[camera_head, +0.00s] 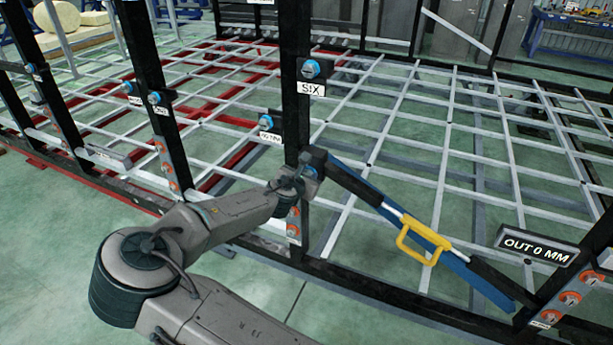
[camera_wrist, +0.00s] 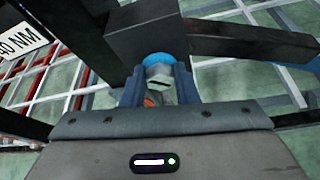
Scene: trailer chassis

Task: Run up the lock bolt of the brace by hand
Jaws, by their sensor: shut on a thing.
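The brace (camera_head: 375,200) is a black and blue bar with a yellow handle (camera_head: 422,243). It slopes from the dark upright post (camera_head: 297,110) down to the lower right frame rail. The lock bolt (camera_wrist: 158,75) has a grey head and a blue collar, in front of a dark block (camera_wrist: 148,45) in the wrist view. My gripper (camera_wrist: 160,92) is shut on the bolt head, one finger on each side. In the head view my gripper (camera_head: 308,172) is at the brace's upper end by the post and largely hides the bolt there.
A sign (camera_head: 537,245) reads "OUT 0 MM" at the brace's lower end. Orange bolts sit on a plate (camera_head: 570,298) below it. A blue bolt (camera_head: 311,69) above a "SIX" label is higher on the post. A grey lattice floor frame (camera_head: 420,120) spreads behind.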

